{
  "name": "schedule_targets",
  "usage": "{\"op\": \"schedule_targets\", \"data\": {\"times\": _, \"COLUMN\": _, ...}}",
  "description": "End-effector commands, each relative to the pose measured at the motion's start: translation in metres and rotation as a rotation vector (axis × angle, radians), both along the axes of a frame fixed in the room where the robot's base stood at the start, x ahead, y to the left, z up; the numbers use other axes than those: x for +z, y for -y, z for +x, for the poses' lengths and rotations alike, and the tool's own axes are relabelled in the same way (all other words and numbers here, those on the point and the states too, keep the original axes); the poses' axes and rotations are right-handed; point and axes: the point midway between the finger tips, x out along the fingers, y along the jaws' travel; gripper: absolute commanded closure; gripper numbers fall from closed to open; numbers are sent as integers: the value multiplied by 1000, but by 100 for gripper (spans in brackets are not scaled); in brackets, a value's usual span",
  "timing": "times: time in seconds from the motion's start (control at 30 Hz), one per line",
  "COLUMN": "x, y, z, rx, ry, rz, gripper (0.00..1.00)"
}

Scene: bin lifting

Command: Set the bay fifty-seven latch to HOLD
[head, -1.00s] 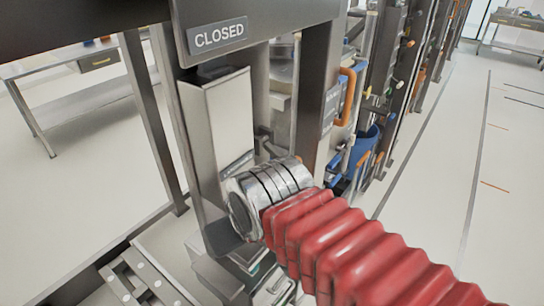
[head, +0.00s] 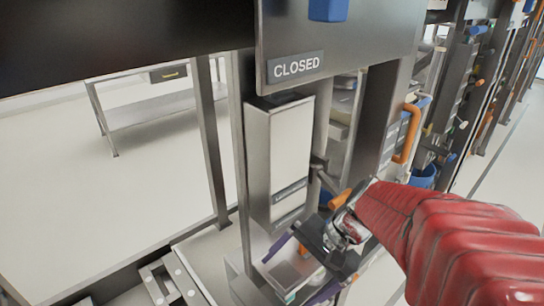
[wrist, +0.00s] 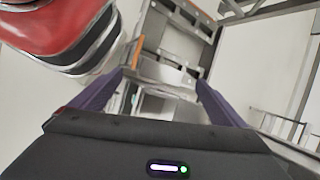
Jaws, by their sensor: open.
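My gripper (head: 297,268) is open, its purple fingers apart, low beside the grey frame. In the wrist view the fingers of my gripper (wrist: 160,86) are spread, with pale frame parts beyond them and nothing clearly held. I cannot make out a latch marked bay fifty-seven or HOLD. A pale upright box (head: 279,150) stands above and left of the gripper, with small labels too small to read. A dark lever-like part (head: 323,178) sticks out at its right, and an orange piece (head: 340,198) lies just below that, partly hidden by my arm.
A large orange handle (head: 408,133) is on the frame to the right. Dark posts (head: 213,150) stand close on the left. A metal table (head: 150,106) and open floor lie behind.

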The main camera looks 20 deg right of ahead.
Motion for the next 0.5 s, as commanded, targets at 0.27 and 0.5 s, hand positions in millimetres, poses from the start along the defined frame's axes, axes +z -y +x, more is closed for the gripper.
{"op": "schedule_targets", "data": {"times": 0.27, "x": -14, "y": 38, "z": 22, "rx": -364, "ry": -86, "rz": 325, "gripper": 5}}
{"op": "schedule_targets", "data": {"times": 0.5, "x": -23, "y": 89, "z": 40, "rx": -672, "ry": -103, "rz": 608, "gripper": 5}}
